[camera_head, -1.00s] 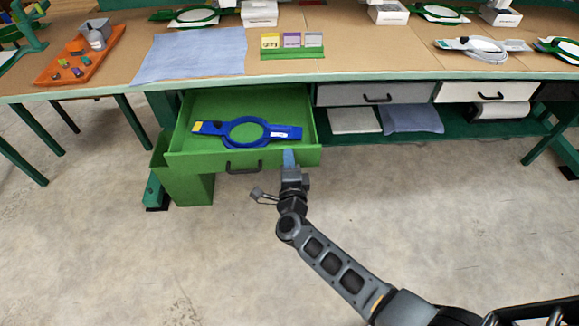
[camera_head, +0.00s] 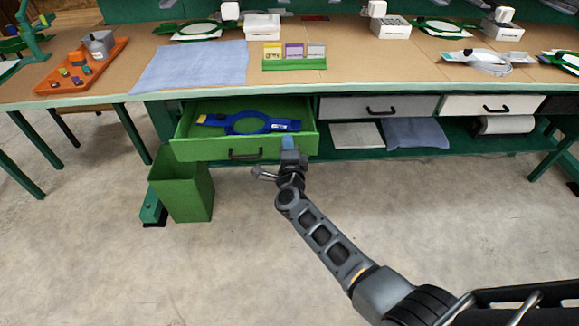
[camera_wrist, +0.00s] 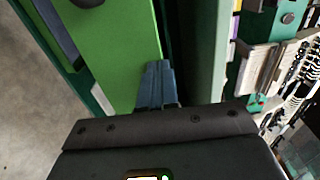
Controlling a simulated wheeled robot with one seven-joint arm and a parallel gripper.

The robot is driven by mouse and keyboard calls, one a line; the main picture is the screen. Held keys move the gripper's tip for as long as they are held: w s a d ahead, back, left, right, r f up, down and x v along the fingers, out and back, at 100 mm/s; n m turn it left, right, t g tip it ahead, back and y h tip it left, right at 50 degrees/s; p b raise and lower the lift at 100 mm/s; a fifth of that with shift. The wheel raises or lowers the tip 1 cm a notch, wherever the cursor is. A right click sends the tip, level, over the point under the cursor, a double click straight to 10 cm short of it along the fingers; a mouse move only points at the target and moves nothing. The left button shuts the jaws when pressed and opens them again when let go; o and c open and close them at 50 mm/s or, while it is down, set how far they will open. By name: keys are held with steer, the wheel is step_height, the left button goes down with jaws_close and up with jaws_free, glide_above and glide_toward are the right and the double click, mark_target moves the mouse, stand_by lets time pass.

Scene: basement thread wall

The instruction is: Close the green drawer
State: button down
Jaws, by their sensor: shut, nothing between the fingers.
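The green drawer (camera_head: 203,150) stands partly open under the workbench, with a dark handle at the middle of its front. A blue ring-shaped tool (camera_head: 262,125) lies inside it. My gripper (camera_head: 288,143) is at the right end of the drawer front, fingers shut with nothing between them. In the wrist view the blue-grey fingertips (camera_wrist: 158,85) are at the green drawer front (camera_wrist: 120,45); whether they press on it I cannot tell exactly.
A green bin (camera_head: 183,187) stands on the floor below the drawer's left side. A grey drawer (camera_head: 350,107) and a white drawer (camera_head: 480,105) to the right are shut. A lower shelf holds a folded blue cloth (camera_head: 413,133). Floor in front is clear.

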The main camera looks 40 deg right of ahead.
steer(key=b+x, duration=0.5)
steer(key=x, duration=0.3)
steer(key=b+x, duration=0.6)
steer(key=x, duration=0.3)
steer(key=shift+f, duration=0.25)
steer(key=shift+w+d+b, duration=0.35)
steer(key=shift+w+d, duration=0.05)
steer(key=shift+w, duration=0.1)
steer(key=shift+w+r, duration=0.15)
steer(key=shift+r, duration=0.25)
steer(key=shift+d+r, duration=0.1)
